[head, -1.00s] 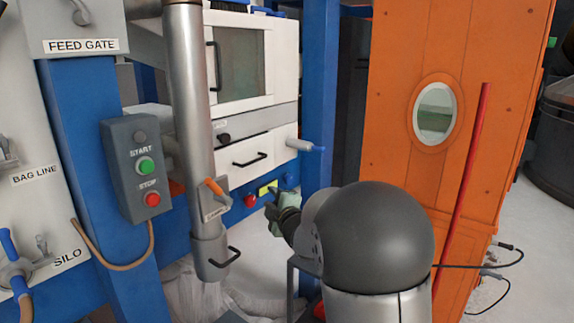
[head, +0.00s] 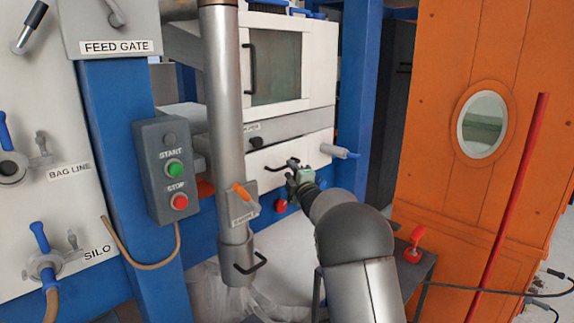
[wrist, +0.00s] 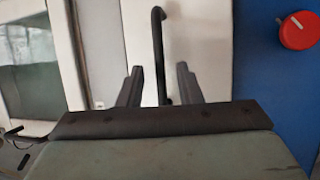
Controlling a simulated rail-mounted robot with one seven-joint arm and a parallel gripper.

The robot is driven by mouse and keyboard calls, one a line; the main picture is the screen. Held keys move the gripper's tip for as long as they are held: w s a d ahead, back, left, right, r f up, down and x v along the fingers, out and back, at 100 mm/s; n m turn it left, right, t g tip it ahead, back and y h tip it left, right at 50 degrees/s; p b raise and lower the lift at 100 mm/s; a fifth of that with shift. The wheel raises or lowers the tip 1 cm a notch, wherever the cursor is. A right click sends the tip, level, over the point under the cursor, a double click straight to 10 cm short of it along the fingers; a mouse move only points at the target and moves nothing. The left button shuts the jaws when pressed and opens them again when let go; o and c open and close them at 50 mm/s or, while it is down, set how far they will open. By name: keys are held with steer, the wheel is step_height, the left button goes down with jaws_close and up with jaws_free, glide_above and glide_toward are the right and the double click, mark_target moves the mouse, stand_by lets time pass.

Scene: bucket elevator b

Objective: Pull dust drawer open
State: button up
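A white drawer front (head: 310,147) with a black bar handle (head: 268,168) is in the blue-framed machine in the head view. It looks closed, and no dust label on it is readable. My gripper (head: 293,167) is at the right part of this handle. In the wrist view, my gripper (wrist: 158,83) is open, with its two dark fingers apart. The handle (wrist: 158,45) runs between the fingers, and the drawer front (wrist: 200,40) is behind it. I cannot tell whether either finger touches the handle.
A red knob (wrist: 298,31) is on the blue panel near the drawer. A grey pipe (head: 226,110) with an orange lever stands left of the drawer. A grey cylinder (head: 340,152) sticks out at the drawer's right. An orange cabinet (head: 450,190) stands farther right.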

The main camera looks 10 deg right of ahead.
mark_target(287, 166)
steer(key=shift+x, duration=1.8)
